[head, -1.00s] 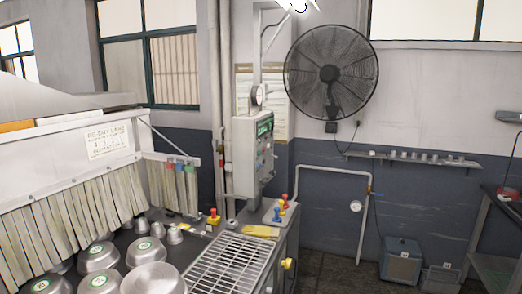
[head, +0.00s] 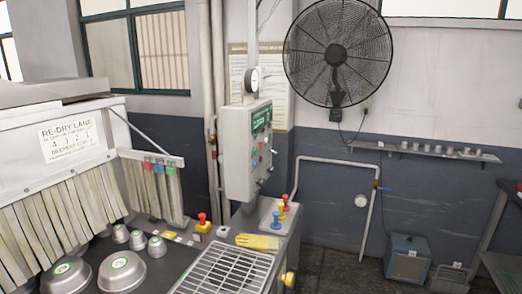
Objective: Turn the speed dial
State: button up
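A pale grey control box (head: 236,155) stands on a post behind the wire rack, near the middle of the head view. Its right-hand face carries a green display (head: 261,118) and several small knobs or buttons (head: 255,151) below it. The speed dial is probably among these, but they are too small to tell which one it is. A round white gauge (head: 252,80) sits above the box. My gripper is not in view, and nothing stands in front of the control face.
A wire rack (head: 228,268) and upturned metal pans (head: 122,271) lie in front, beside the hanging-strip curtain (head: 50,225) of the re-dry lane. Yellow gloves (head: 258,241) and coloured levers (head: 284,205) are by the box. Open floor (head: 335,265) lies to the right.

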aim_at(261, 182)
jog(key=z, duration=0.6)
jog(key=i, duration=1.2)
jog(key=z, duration=0.45)
jog(key=i, duration=1.3)
jog(key=u, duration=0.75)
jog(key=i, duration=0.35)
jog(key=u, duration=0.25)
